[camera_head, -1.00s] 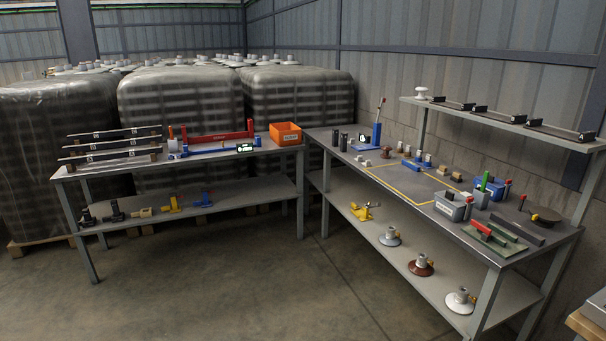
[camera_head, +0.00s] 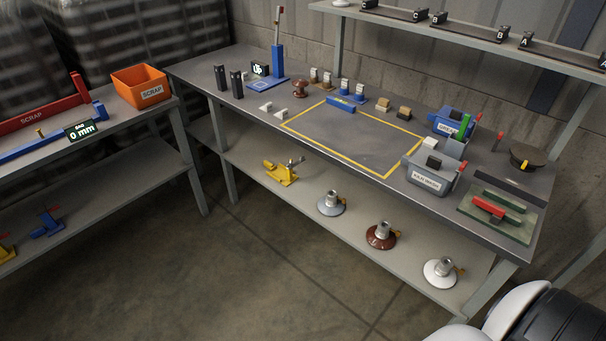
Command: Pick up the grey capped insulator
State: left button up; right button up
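The grey capped insulator (camera_head: 331,204) stands on the lower shelf of the right-hand bench. Neither gripper shows in the head view. A white and black rounded shape, probably part of my arm, shows at the bottom right corner.
A yellow clamp-like tool (camera_head: 283,173) sits left of the grey insulator on the lower shelf (camera_head: 300,207). The bench top (camera_head: 205,78) overhangs behind it, with grey (camera_head: 431,176) and blue bins. An orange scrap box (camera_head: 141,87) is on the left bench. The floor in front is clear.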

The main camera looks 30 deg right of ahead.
aim_at(328, 206)
jog(key=i+z, duration=0.2)
jog(key=i, duration=0.25)
jog(key=i+j+z, duration=0.15)
jog(key=i, duration=0.3)
jog(key=i+j+z, duration=0.2)
jog(key=i, duration=0.25)
